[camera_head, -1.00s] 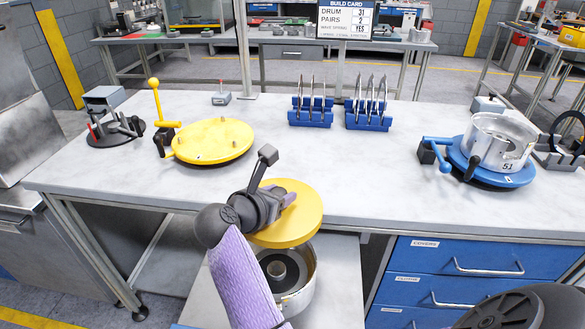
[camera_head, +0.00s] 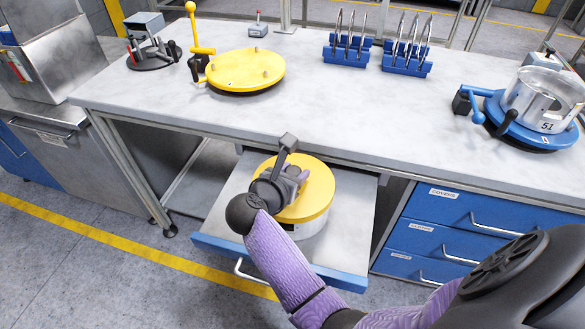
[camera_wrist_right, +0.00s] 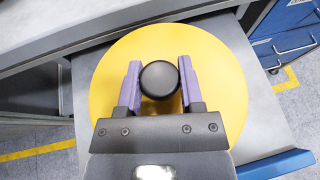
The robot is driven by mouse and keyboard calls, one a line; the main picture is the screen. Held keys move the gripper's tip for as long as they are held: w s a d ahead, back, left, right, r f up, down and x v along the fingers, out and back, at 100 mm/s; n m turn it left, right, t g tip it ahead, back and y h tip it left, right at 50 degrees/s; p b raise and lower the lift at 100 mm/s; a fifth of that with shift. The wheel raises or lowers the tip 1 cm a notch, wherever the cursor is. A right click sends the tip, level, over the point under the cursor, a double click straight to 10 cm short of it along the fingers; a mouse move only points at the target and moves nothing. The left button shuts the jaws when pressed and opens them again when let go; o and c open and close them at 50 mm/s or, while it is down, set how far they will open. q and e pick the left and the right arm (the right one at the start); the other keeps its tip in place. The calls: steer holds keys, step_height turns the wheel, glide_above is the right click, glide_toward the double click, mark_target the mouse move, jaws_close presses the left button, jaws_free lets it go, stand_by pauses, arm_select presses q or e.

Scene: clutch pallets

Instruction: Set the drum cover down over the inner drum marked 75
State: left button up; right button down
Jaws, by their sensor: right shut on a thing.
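The drum cover (camera_head: 313,205) is a round yellow disc with a black knob (camera_wrist_right: 160,80). My right gripper (camera_head: 292,183) is shut on this knob; in the right wrist view its purple fingers (camera_wrist_right: 158,85) stand on either side of it. The cover lies flat over a silver drum (camera_head: 312,232) on the pulled-out shelf. Only a strip of the drum's side shows below the cover's rim; its inside and any number are hidden. Whether the cover touches the drum I cannot tell. My left gripper is not in view.
The shelf (camera_head: 345,245) has a blue front edge and sticks out below the grey worktop (camera_head: 350,120). Above are a yellow turntable (camera_head: 246,72), blue racks (camera_head: 345,52) and a drum marked 51 (camera_head: 540,98) on a blue fixture. Blue drawers (camera_head: 440,235) stand to the right.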

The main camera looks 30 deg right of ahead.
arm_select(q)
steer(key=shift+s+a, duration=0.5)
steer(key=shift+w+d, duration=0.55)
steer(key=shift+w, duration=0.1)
